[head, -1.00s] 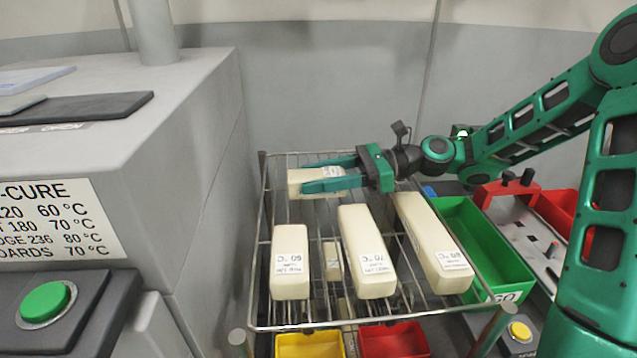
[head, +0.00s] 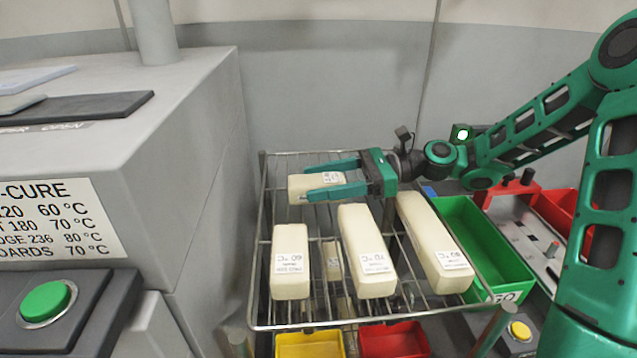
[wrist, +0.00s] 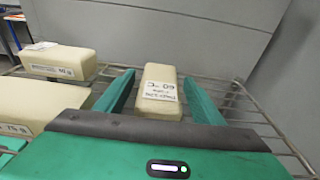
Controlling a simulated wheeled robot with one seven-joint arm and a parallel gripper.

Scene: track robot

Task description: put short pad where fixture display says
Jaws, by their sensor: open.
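Several cream, labelled blocks lie on a wire rack (head: 262,235). One block (head: 297,188) at the back left of the rack is between the spread fingers of my gripper (head: 330,178); in the wrist view this block (wrist: 160,88) shows a "60 °C" label and visible gaps to both fingers. In front lie a shorter block (head: 290,250), a middle block labelled 70 °C (head: 360,235) and a longer block (head: 425,230). I cannot tell which is the short pad. The fixture (head: 525,235) with red parts stands at the right; its display cannot be read here.
A grey oven-like cabinet (head: 200,150) with a cure sign (head: 60,220) and green button (head: 45,302) stands left. A green bin (head: 480,245) is right of the rack; yellow (head: 310,346) and red (head: 395,341) bins are below.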

